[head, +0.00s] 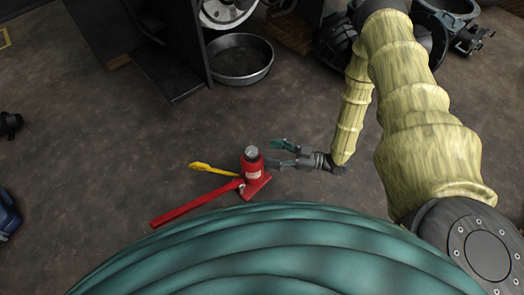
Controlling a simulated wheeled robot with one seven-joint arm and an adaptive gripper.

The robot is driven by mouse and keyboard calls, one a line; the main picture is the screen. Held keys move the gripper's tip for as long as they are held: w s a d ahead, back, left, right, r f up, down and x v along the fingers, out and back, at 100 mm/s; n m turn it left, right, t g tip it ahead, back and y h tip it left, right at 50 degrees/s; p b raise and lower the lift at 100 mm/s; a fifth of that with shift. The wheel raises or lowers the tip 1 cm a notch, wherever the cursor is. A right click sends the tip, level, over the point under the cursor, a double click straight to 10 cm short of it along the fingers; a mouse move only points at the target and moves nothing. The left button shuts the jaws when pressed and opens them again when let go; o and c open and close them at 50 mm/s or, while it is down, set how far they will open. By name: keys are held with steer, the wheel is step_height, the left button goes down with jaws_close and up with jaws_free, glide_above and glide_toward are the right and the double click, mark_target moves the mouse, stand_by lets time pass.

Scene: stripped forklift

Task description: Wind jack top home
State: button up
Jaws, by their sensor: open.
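A red bottle jack (253,172) stands upright on the floor near the middle of the head view. Its grey round top (251,152) faces up. A long red handle (195,205) runs from its base down to the left. My gripper (276,153) comes from the right, with its fingers just right of the jack's top. The gripper is open, with teal and grey fingers apart. I cannot tell whether a finger touches the jack.
A yellow-handled tool (212,169) lies left of the jack. A round metal pan (240,59) sits on the floor behind, beside dark forklift framework (165,62). Dark parts (450,22) lie at the upper right. The floor left of the jack is mostly clear.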

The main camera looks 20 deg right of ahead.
steer(key=shift+v, duration=1.75)
step_height(320, 180, up, 15)
steer(key=p, duration=1.2)
steer(key=shift+p, duration=0.4)
